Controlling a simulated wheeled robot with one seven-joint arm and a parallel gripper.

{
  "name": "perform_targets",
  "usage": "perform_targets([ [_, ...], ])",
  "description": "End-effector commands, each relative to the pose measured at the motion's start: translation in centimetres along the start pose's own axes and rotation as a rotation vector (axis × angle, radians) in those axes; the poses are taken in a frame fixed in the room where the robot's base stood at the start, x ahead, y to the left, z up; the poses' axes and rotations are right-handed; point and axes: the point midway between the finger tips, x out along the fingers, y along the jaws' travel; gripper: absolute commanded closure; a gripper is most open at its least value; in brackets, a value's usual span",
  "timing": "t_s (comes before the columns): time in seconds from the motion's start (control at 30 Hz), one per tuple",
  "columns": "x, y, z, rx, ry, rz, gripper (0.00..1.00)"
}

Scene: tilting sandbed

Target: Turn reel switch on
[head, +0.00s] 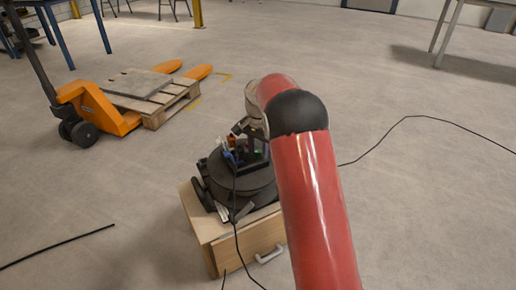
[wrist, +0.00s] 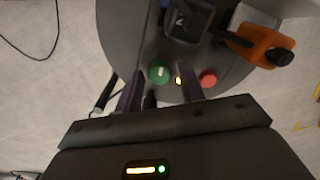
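The reel (head: 250,182) is a dark round device on a wooden cabinet in the head view. In the wrist view its grey round top (wrist: 125,35) carries a green button (wrist: 158,72), a small lit yellow element (wrist: 179,80) and a red button (wrist: 207,78). Which of them is the switch I cannot tell for certain. My gripper (wrist: 160,79) is open, its two dark fingers apart over the panel. The green button appears between the fingertips, and the red one lies outside the right finger. Contact cannot be told. In the head view my red arm partly covers the reel.
The wooden cabinet (head: 240,245) with a white handle stands under the reel. Black cables lie on the floor. An orange pallet jack (head: 100,108) with a pallet stands at the left.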

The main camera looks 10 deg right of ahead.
Motion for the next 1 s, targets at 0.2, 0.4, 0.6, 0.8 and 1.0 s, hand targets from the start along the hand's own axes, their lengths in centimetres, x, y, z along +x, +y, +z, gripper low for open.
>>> perform_targets([
  [0.2,0.0,0.0,0.1,-0.001,-0.002,0.001,0.53],
  [0.4,-0.6,0.0,0.0,-0.001,0.000,0.000,0.53],
  [0.6,-3.9,-0.1,0.0,-0.001,0.001,-0.002,0.53],
  [0.8,-6.8,0.0,0.0,-0.001,0.000,0.000,0.53],
  [1.0,-7.8,0.0,0.0,-0.001,-0.001,0.001,0.53],
])
